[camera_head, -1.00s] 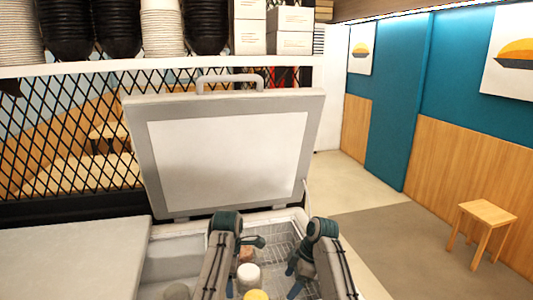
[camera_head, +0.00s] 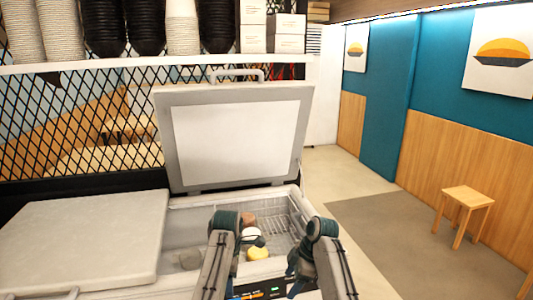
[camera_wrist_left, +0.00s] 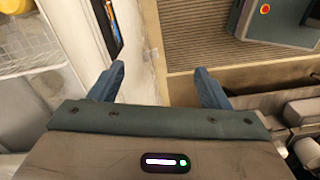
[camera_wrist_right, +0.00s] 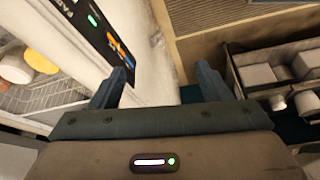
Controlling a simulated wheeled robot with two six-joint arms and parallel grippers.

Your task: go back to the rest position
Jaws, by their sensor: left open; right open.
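My right gripper (camera_head: 294,276) hangs in front of the open chest freezer (camera_head: 180,272), right of its control panel. In the right wrist view (camera_wrist_right: 160,70) its two fingers are spread with nothing between them. My left gripper is mostly hidden behind its own arm in the head view. In the left wrist view (camera_wrist_left: 160,70) its fingers are apart and empty, over the floor beside the freezer's front. Inside the freezer are a yellow-topped tub (camera_head: 258,254), a white one (camera_head: 251,236), a brown one (camera_head: 248,219) and a grey one (camera_head: 190,260).
The freezer's right lid (camera_head: 240,140) stands raised, and its left lid (camera_head: 80,240) is shut. A wire basket (camera_head: 285,222) is inside at right. A wooden stool (camera_head: 467,198) stands far right, with open floor (camera_head: 385,225) before it.

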